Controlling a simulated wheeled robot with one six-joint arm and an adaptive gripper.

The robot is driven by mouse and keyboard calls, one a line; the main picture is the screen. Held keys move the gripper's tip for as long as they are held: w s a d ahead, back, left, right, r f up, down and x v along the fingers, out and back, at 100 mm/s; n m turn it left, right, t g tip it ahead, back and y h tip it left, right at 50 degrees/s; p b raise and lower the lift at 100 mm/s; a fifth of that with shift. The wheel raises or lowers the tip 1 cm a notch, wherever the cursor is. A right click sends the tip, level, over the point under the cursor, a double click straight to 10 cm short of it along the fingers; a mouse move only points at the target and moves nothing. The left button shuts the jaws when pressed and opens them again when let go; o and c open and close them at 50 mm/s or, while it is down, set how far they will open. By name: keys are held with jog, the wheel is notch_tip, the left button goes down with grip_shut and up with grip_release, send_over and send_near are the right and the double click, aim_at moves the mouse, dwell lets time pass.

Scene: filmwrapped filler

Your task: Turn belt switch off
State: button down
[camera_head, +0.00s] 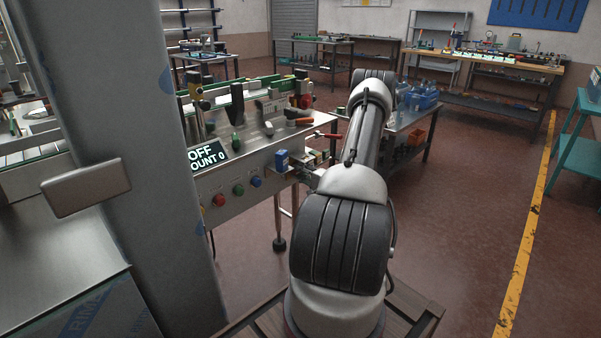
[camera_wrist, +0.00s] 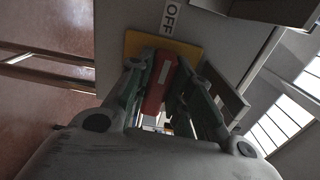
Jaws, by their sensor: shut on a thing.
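The belt switch is a red handle (camera_wrist: 157,88) with a pale stripe on a yellow plate (camera_wrist: 190,50), in the wrist view. A white label reading OFF (camera_wrist: 171,16) is beside the plate. My gripper (camera_wrist: 160,72) has its two fingers shut on the red handle, one on each side. In the head view my gripper (camera_head: 312,174) is small and partly hidden by my arm, at the right end of the machine's front panel. The machine's display (camera_head: 207,157) reads OFF and COUNT 0; its left edge is hidden by my column.
The steel machine's front (camera_head: 225,190) carries red, green and blue buttons (camera_head: 238,190) and a blue box (camera_head: 282,160). Tools stand along its top. A table with blue bins (camera_head: 418,98) is behind my arm. The floor (camera_head: 460,200) at right is clear.

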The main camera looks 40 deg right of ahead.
jog(key=shift+f+n, duration=0.1)
jog(key=shift+n, duration=0.4)
jog(key=c, duration=1.3)
grip_release()
jog(key=shift+s, duration=0.15)
jog(key=s, duration=0.7)
jog(key=s+d, duration=0.1)
jog(key=s, duration=0.3)
jog(key=shift+s, duration=0.35)
